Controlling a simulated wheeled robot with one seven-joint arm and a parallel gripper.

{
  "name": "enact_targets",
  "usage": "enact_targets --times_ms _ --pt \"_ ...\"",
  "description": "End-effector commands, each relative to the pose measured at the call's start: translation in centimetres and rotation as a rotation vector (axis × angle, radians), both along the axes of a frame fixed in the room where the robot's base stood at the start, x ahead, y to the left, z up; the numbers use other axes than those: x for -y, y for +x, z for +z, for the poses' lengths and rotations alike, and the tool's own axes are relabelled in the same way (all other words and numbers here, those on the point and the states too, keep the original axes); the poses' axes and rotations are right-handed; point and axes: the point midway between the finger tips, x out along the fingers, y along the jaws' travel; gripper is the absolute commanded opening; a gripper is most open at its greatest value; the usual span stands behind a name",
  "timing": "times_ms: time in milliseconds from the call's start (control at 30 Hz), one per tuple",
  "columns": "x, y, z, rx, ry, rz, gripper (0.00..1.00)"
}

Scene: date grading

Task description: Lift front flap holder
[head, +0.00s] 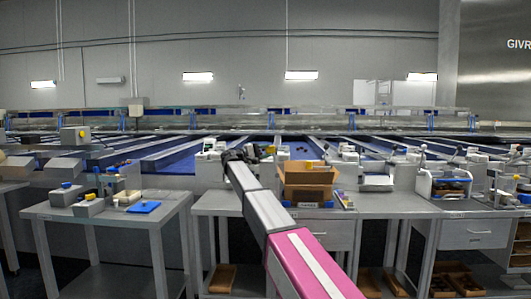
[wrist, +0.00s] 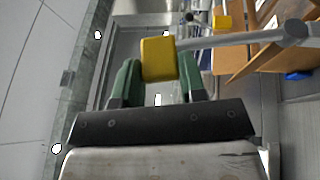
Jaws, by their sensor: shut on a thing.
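My gripper (wrist: 158,72) has green fingers and is shut on a yellow block-shaped knob (wrist: 158,58) in the wrist view. The knob sits at the end of a grey rod (wrist: 245,39) that runs right to a rounded joint; I take this as the front flap holder. An open cardboard box (head: 306,184) stands on the middle bench in the head view, and its brown panels show at the right of the wrist view (wrist: 252,48). In the head view my gripper (head: 238,154) is small and dark, left of the box; its fingers and the held knob are not clear there.
The left table (head: 95,215) holds grey blocks and a blue pad (head: 143,207). A blue-and-white crate (head: 446,186) stands on the right bench. Blue conveyor lanes lie behind the benches.

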Motion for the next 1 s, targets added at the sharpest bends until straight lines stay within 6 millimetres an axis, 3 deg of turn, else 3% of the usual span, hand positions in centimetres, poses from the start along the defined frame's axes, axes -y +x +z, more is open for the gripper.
enact_targets --times_ms 33,100,467,1000 --pt "-0.1 0.0 -0.1 -0.003 0.000 0.001 0.48" --pt "-0.1 0.0 -0.1 -0.003 0.000 0.001 0.64" --pt "-0.5 -0.1 -0.1 -0.003 0.000 0.002 0.64" --pt "-8.8 -2.8 -1.7 -0.004 0.000 0.002 0.64"
